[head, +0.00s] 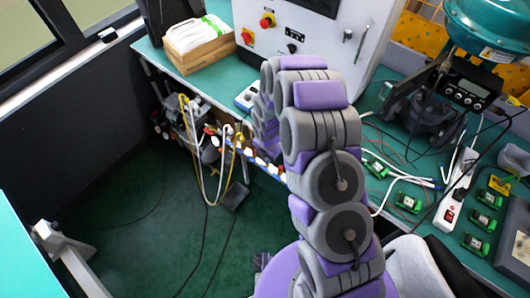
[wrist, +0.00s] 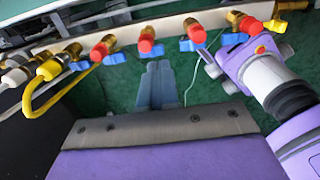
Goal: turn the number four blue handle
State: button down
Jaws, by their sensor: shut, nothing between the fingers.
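A row of brass valves with red caps and blue handles runs across the top of the wrist view, on a pale manifold bar (wrist: 120,22). The blue handles include ones at the left (wrist: 79,66), left of centre (wrist: 117,58), right of centre (wrist: 187,45) and the right (wrist: 234,39). No numbers are legible, so I cannot tell which handle is number four. My gripper (wrist: 159,66) is shut and empty, with its fingertips just below the middle of the row. In the head view the valves (head: 262,163) are small under the bench edge, and my arm hides the gripper.
Yellow and white hoses (head: 187,108) hang from the left valves. A green bench (head: 225,80) carries a white control box (head: 330,50), a cardboard box (head: 195,50), small green modules (head: 408,202) and loose cables. Open green floor (head: 150,235) lies left of the valves.

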aim_at(266, 169)
jog(key=f, duration=0.3)
jog(key=a+f+b, duration=0.1)
jog(key=f, duration=0.2)
jog(key=shift+a, duration=0.2)
jog(key=shift+d, duration=0.55)
